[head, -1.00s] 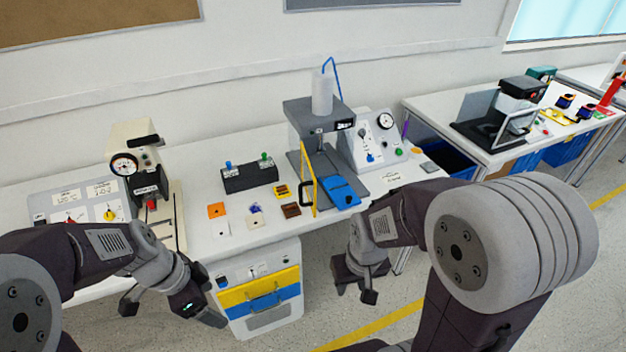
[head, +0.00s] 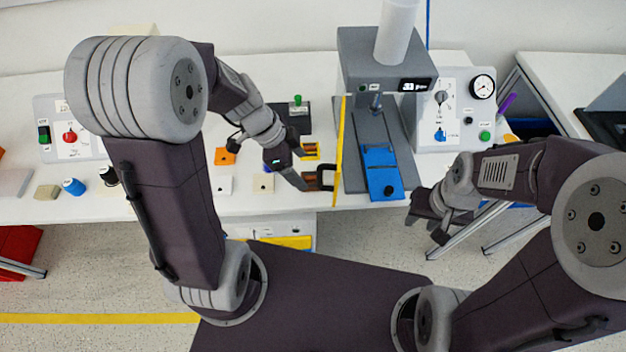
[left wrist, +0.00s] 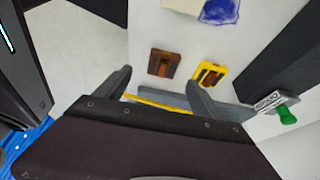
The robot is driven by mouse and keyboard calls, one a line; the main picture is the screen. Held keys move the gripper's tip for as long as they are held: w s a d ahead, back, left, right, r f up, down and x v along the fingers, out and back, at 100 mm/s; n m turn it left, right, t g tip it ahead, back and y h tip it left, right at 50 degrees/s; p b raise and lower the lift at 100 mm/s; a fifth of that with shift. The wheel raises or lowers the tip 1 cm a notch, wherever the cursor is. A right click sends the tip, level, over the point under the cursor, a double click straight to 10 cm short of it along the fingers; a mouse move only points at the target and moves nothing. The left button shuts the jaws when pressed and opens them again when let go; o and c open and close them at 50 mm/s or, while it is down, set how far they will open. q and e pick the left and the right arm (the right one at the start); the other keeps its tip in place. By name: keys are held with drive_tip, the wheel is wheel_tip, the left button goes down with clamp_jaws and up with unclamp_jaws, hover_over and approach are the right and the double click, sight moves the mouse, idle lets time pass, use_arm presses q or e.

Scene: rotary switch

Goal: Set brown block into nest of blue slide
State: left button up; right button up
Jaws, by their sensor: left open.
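The brown block (left wrist: 163,63) lies flat on the white table in the left wrist view, beside a yellow block (left wrist: 208,73). In the head view the brown block (head: 311,180) is partly hidden by a gripper finger and a black handle. My left gripper (head: 268,165) is open and empty above the table's front part; in the left wrist view its fingers (left wrist: 160,82) stand apart, with the brown block beyond and between them. The blue slide (head: 380,172) lies at the front of the grey press; its nest cannot be made out. My right gripper (head: 428,226) is open and empty off the table's front edge.
A yellow guard door (head: 340,150) with a black handle (head: 325,178) stands upright between the brown block and the blue slide. An orange piece (head: 226,156) and white pieces lie left. A black switch box (head: 296,116) stands behind. A control box (head: 450,110) stands right of the press.

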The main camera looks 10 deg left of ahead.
sight(311, 177)
use_arm(q)
drive_tip(key=shift+w+d+f, duration=0.35)
drive_tip(key=shift+w+f, duration=0.1)
drive_tip(key=shift+f, duration=0.3)
drive_tip(key=b+x, duration=0.1)
drive_tip(key=x, duration=0.3)
drive_tip(key=shift+s+f, duration=0.1)
drive_tip(key=shift+f, duration=0.2)
drive_tip(key=shift+d+f, duration=0.1)
drive_tip(key=shift+f, duration=0.1)
drive_tip(key=shift+r, duration=0.1)
drive_tip(key=c, duration=1.5)
